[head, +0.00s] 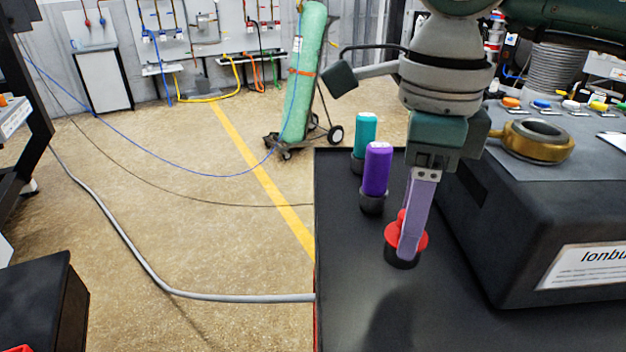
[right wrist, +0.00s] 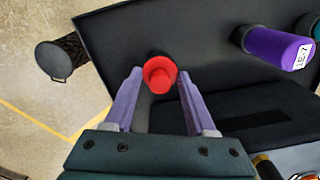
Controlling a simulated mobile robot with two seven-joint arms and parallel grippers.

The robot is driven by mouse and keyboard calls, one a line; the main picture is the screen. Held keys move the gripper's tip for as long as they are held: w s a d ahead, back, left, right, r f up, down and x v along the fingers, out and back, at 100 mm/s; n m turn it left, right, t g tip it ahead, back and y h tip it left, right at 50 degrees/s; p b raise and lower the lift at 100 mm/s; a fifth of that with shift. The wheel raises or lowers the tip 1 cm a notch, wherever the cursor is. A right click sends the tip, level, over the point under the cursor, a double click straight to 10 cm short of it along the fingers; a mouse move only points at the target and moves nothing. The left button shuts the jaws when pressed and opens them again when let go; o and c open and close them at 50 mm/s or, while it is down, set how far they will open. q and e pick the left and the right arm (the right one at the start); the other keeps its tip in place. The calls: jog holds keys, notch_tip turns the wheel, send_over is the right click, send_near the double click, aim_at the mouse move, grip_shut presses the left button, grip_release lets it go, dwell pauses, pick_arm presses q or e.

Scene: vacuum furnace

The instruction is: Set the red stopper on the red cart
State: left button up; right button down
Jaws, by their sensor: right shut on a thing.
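The red stopper (head: 393,238) has a red top and a dark base. It is upright over the black top of a cart (head: 350,290) with a thin red side edge. My right gripper (head: 410,246) points down with its lilac fingers on both sides of the stopper, shut on it. In the right wrist view the red stopper (right wrist: 160,74) sits between the fingertips. I cannot tell whether its base touches the cart top. My left gripper is not in view.
A purple stopper (head: 377,170) and a teal one (head: 364,134) stand behind on the same top. A large dark box (head: 520,220) with a label and a brass ring (head: 530,140) lie to the right. The black top's front left is bare. A grey cable (head: 150,270) crosses the floor.

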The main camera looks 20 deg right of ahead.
notch_tip(320, 180, down, 5)
jog(key=shift+f, duration=0.1)
dwell(0.3)
jog(key=shift+f, duration=0.15)
jog(key=shift+c, duration=1.1)
grip_release()
